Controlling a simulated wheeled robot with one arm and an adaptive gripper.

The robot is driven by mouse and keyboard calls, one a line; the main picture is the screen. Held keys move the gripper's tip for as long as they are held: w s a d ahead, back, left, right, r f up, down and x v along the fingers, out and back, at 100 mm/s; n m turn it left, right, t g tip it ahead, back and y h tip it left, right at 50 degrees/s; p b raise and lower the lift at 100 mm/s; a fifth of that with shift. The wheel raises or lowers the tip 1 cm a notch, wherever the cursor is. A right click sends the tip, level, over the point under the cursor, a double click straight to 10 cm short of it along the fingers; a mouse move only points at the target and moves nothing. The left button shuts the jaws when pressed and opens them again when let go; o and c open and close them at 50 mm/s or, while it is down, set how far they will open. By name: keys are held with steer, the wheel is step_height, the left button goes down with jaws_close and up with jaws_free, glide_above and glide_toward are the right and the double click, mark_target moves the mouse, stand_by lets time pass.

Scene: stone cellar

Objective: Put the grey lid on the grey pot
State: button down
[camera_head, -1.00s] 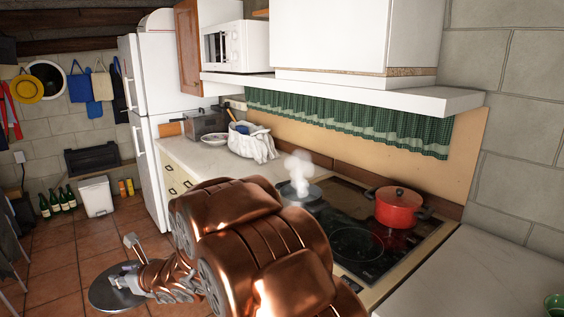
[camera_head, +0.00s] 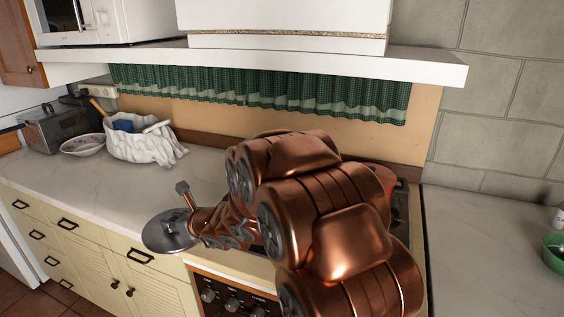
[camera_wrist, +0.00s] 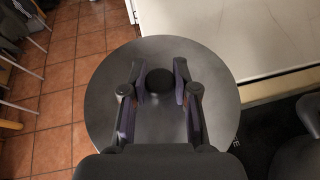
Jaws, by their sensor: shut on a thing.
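The grey lid (camera_head: 160,236) is a flat round disc, held out over the front edge of the worktop, left of the hob. My gripper (camera_head: 188,213) is shut on its knob. In the wrist view the lid (camera_wrist: 105,105) fills the middle, with its dark round knob (camera_wrist: 159,81) between the two fingers of my gripper (camera_wrist: 158,88). The grey pot cannot be made out in the head view, where my arm covers most of the hob. A dark rounded shape at the right edge of the wrist view is too unclear to name.
The hob (camera_head: 402,205) shows only in part behind my arm. A white cloth bag (camera_head: 145,142), a bowl (camera_head: 83,145) and a toaster (camera_head: 58,127) stand on the left worktop (camera_head: 100,180). The right worktop is mostly clear, with a green bowl (camera_head: 556,252). A shelf (camera_head: 320,66) overhangs.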

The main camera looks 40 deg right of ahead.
steer(key=shift+n+y, duration=0.5)
steer(key=shift+y, duration=0.1)
steer(key=w+r, duration=0.1)
steer(key=d+r+p, duration=0.1)
steer(key=r, duration=0.1)
steer(key=w+d+r, duration=0.1)
steer(key=shift+w+d+r, duration=0.25)
steer(key=shift+w+r, duration=0.05)
steer(key=shift+r, duration=0.1)
steer(key=s+d+r+n+g+y+p, duration=0.1)
steer(key=d+r+p, duration=0.15)
steer(key=d, duration=0.35)
steer(key=s+d+r+n+y+p, duration=0.1)
steer(key=s+d+r+p, duration=0.15)
steer(key=d, duration=0.45)
steer(key=s+d+f, duration=0.2)
steer(key=s+d, duration=0.3)
steer(key=d, duration=0.5)
steer(key=shift+w+a+f+b, duration=0.1)
steer(key=shift+f+b, duration=0.95)
steer(key=shift+f, duration=0.05)
steer(key=shift+a+f+b, duration=0.1)
steer(key=shift+f+b, duration=0.95)
steer(key=shift+f, duration=0.75)
steer(key=c, duration=0.8)
jaws_free()
